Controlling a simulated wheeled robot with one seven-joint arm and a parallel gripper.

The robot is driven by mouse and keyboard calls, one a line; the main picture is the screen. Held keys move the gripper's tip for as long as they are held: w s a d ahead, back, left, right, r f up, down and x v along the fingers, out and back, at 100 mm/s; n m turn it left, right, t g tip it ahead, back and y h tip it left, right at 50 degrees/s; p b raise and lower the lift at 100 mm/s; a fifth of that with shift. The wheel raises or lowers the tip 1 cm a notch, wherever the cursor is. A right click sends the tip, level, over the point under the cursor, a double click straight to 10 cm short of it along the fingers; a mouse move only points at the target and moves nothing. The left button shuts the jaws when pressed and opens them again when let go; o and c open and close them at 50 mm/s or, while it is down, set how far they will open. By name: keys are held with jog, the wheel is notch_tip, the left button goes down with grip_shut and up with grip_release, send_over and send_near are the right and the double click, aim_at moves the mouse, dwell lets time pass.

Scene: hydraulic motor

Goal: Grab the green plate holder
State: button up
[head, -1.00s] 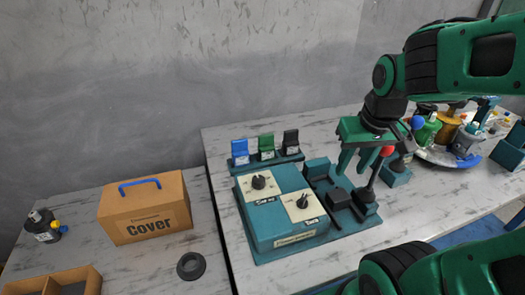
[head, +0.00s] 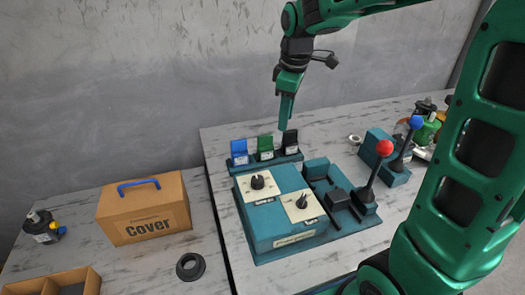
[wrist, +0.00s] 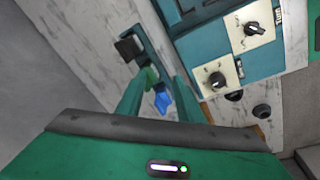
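The green plate holder (head: 265,143) stands upright in the teal rack (head: 268,162), between a blue holder (head: 239,147) and a black holder (head: 290,138). My gripper (head: 284,127) points down above the rack, near the black holder in the head view. In the wrist view my gripper (wrist: 160,80) is open, with a gap between its fingers. The green holder (wrist: 151,77) shows partly in that gap, with the blue holder (wrist: 162,102) beside it and the black holder (wrist: 129,47) beyond. No holder is visibly held.
The teal motor panel (head: 285,222) with two knobs stands in front of the rack. A red-knobbed lever (head: 385,148) and a blue-knobbed lever (head: 416,123) rise to the right. A cover box (head: 145,208) and a dark ring (head: 190,266) lie on the left table.

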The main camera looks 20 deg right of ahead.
aim_at(265, 135)
jog(key=w+a+n+g, duration=0.2)
jog(key=w+a+n, duration=0.1)
jog(key=w+n, duration=0.45)
jog(key=f, duration=0.7)
jog(key=w+f, duration=0.1)
jog(key=f, duration=0.3)
jog(key=shift+w, duration=0.1)
grip_shut()
